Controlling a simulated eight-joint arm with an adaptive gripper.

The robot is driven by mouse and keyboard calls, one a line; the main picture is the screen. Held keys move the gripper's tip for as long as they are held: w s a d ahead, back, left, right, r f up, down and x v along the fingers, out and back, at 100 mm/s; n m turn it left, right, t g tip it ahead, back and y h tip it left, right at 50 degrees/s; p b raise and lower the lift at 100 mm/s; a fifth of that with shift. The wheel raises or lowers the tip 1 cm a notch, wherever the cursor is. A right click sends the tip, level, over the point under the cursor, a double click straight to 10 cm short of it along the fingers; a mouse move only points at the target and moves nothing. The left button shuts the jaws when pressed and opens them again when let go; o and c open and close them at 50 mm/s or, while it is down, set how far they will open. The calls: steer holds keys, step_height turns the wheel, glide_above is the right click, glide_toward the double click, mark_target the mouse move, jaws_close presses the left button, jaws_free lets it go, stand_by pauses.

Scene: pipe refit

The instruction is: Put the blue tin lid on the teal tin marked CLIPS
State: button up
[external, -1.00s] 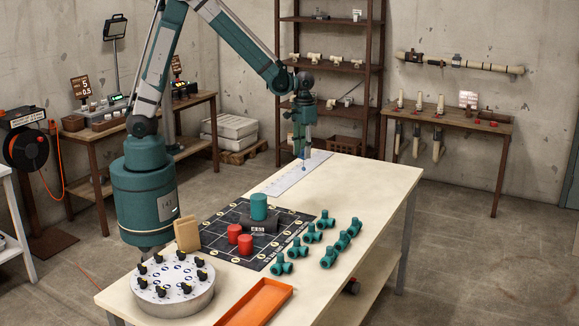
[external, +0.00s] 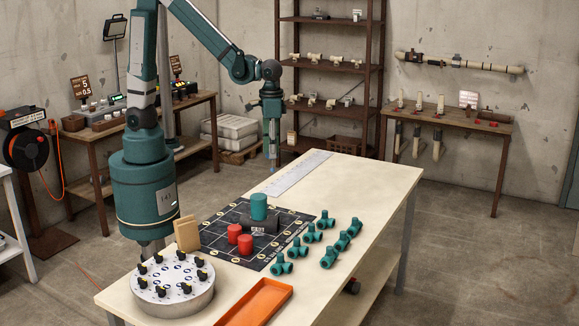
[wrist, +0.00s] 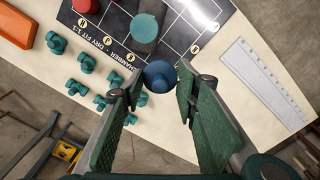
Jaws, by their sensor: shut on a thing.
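My gripper (external: 273,158) hangs pointing down near the table's far left edge, beside the ruler's far end. In the wrist view its fingers (wrist: 160,88) are shut on a round blue tin lid (wrist: 160,75), held between the fingertips. In the external view the lid is too small to make out. A teal tin (external: 259,207) stands upright on the dark grid mat, and it also shows in the wrist view (wrist: 145,28). Its top looks plain teal. I cannot read any marking on it. The lid is well apart from the tin.
Two red tins (external: 240,239) stand on the grid mat (external: 214,227) by a dark block (external: 264,223). Several teal pipe tees (external: 327,258) lie right of the mat. A round knobbed box (external: 173,290), a tan block (external: 187,233) and an orange tray (external: 256,303) are nearer. A pale ruler (external: 298,174) lies behind.

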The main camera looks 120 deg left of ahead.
steer(key=s+d+r+m, duration=0.1)
steer(key=s+d+r, duration=0.1)
steer(key=d, duration=0.4)
steer(key=shift+s+d+p, duration=0.2)
steer(key=shift+d+p, duration=0.1)
steer(key=shift+p, duration=0.05)
steer(key=shift+f, duration=2.95)
steer(key=shift+f, duration=0.1)
steer(key=shift+f, duration=2)
steer(key=shift+f, duration=0.1)
steer(key=o, duration=0.8)
steer(key=shift+c, duration=0.2)
